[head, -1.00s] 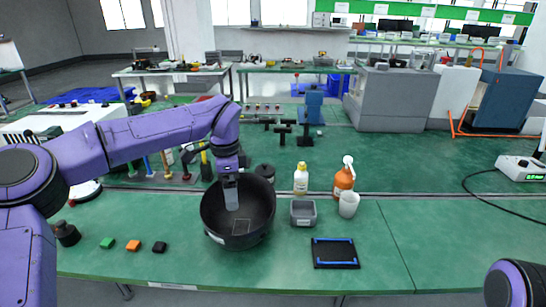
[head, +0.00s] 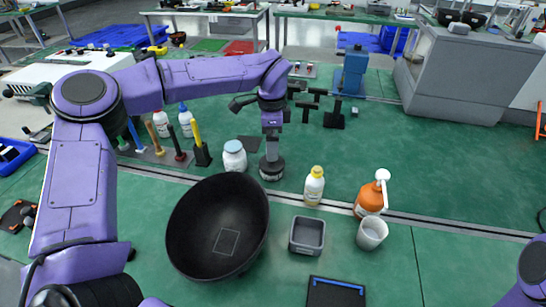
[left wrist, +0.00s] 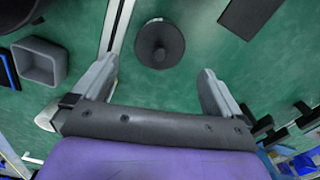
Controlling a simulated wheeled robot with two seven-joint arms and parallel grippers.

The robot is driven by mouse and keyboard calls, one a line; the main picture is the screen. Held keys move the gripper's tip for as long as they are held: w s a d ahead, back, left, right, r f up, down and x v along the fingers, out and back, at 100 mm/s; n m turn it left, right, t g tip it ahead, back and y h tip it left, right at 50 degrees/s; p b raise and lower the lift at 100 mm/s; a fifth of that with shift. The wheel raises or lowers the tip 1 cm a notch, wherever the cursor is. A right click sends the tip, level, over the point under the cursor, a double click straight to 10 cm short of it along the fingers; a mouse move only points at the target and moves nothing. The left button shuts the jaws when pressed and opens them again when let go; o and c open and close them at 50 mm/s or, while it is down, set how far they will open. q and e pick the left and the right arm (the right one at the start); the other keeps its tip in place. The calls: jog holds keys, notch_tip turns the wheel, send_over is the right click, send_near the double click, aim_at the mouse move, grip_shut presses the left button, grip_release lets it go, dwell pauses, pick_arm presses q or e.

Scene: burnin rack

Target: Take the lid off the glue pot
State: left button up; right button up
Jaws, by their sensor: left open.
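The glue pot (head: 271,171) is a small dark round pot on the green bench, right of the white jar. In the left wrist view, its dark lid (left wrist: 159,43) shows from above as a disc with a round knob at the centre. My left gripper (head: 271,148) points down over the pot, partly hiding its top in the head view. In the left wrist view, the left gripper (left wrist: 158,68) is open and empty, with the lid beyond the fingertips, roughly centred between them. I cannot tell the exact height gap. My right gripper is out of view; only part of that arm shows.
A large black bowl (head: 190,235) stands in front of the pot. A white jar (head: 234,157) is close on the left, a yellow-capped bottle (head: 314,187) on the right. A grey bin (head: 307,235), white cup (head: 372,233) and orange pump bottle (head: 369,200) stand farther right.

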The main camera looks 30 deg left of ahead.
pick_arm(q)
notch_tip(320, 180, down, 6)
jog(key=shift+d+f+p, duration=0.1)
jog(key=shift+f+p, duration=0.05)
jog(key=shift+p, duration=0.85)
jog(key=shift+f, duration=0.2)
jog(key=c, duration=0.9)
jog(key=shift+r, duration=0.15)
